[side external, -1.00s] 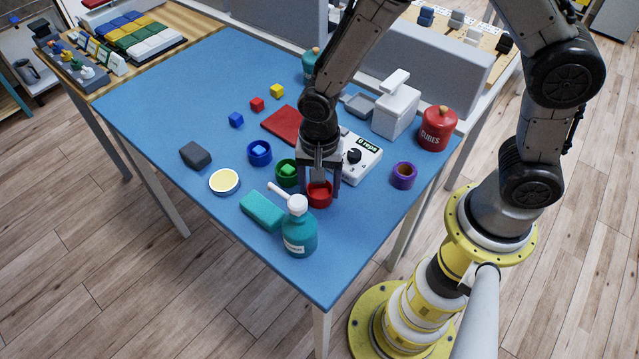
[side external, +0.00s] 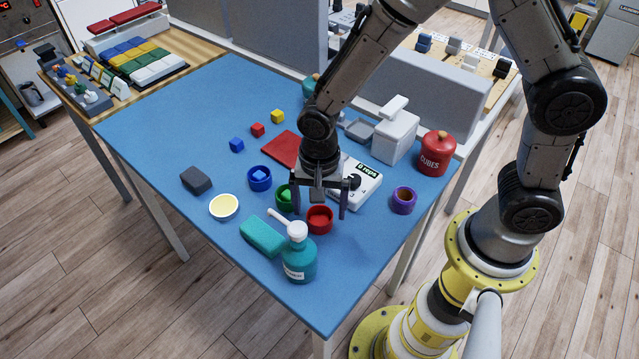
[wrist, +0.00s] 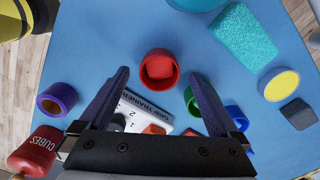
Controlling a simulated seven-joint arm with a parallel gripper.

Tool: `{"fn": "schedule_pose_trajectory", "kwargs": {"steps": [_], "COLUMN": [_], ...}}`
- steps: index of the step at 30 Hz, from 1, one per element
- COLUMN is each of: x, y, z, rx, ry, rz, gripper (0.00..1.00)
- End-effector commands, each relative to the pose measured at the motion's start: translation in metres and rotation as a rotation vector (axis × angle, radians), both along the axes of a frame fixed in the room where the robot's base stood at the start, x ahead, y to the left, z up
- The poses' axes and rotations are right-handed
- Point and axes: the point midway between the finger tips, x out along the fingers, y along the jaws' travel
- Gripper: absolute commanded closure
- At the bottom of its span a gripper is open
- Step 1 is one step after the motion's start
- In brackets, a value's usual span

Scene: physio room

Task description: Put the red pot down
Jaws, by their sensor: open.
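The red pot (side external: 319,220) stands upright on the blue table between the teal pump bottle and the white counter box. In the wrist view the red pot (wrist: 159,69) shows from above, with a red inside; I cannot tell whether a separate red block lies in it. My gripper (side external: 320,212) is open and empty, raised just above the pot and apart from it. In the wrist view my gripper's fingers (wrist: 160,76) are spread wide, to either side of the pot and clear of it.
A green pot (side external: 285,196) with a green cube stands close left of the red pot. The teal pump bottle (side external: 299,258) and sponge (side external: 262,236) are in front. The counter box (side external: 362,184) is right behind, the purple pot (side external: 403,200) to the right. The front right table corner is bare.

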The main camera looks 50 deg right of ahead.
Motion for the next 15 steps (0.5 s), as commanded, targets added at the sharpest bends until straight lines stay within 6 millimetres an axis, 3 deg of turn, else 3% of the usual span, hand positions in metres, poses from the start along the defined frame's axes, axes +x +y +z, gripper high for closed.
{"fn": "schedule_pose_trajectory", "kwargs": {"steps": [9, 15], "x": [0.001, 0.001], "y": [0.000, 0.000], "z": [0.067, 0.094], "rx": [0.002, 0.001], "ry": [-0.007, -0.003], "rz": [0.000, 0.000], "gripper": [0.03, 0.03]}}
